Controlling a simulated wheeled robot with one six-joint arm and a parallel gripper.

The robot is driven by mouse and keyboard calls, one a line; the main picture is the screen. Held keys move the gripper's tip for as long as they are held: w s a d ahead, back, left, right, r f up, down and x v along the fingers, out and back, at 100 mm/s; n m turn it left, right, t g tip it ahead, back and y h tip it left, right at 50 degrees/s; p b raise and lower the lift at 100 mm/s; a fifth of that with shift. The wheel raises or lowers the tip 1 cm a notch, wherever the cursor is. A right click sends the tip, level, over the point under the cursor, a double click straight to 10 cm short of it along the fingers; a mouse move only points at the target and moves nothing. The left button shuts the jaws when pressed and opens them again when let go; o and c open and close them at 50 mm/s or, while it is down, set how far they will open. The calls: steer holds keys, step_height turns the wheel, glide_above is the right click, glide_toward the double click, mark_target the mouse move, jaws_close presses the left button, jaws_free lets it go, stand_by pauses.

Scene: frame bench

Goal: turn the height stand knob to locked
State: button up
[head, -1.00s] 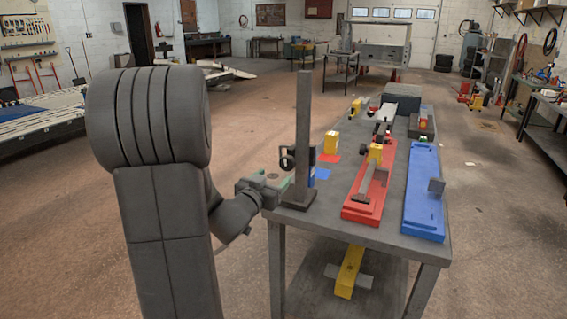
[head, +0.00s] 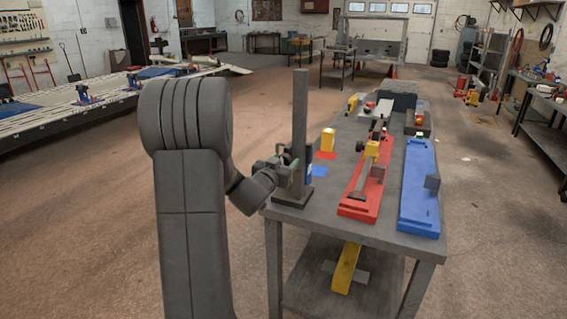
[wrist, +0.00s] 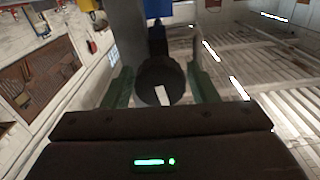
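The height stand (head: 300,115) is a tall dark grey post on a square base at the near left corner of the bench. Its knob (wrist: 152,78) is dark and round with a white mark, and shows in the middle of the wrist view. My gripper (wrist: 163,85) is open, with one green-grey finger on each side of the knob and a gap visible on both sides. In the head view my gripper (head: 287,163) is at the left side of the post, low down. The knob is hard to make out there, and no locked marking is readable.
The grey bench (head: 335,215) also bears a red fixture (head: 358,209), a blue fixture (head: 419,215), and a yellow block (head: 328,140) behind the stand. A yellow piece (head: 346,268) lies on the lower shelf. The floor left of the bench is clear.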

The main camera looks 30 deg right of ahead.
steer(key=c, duration=0.6)
steer(key=shift+f+m+b, duration=0.2)
steer(key=shift+m+b, duration=0.2)
steer(key=shift+b, duration=0.35)
steer(key=shift+c, duration=0.2)
steer(key=shift+r+m+b, duration=0.2)
steer(key=shift+m+b, duration=0.1)
steer(key=shift+m, duration=0.2)
steer(key=o, duration=1)
steer(key=v, duration=1.4)
steer(key=shift+b, duration=0.4)
steer(key=shift+d, duration=0.1)
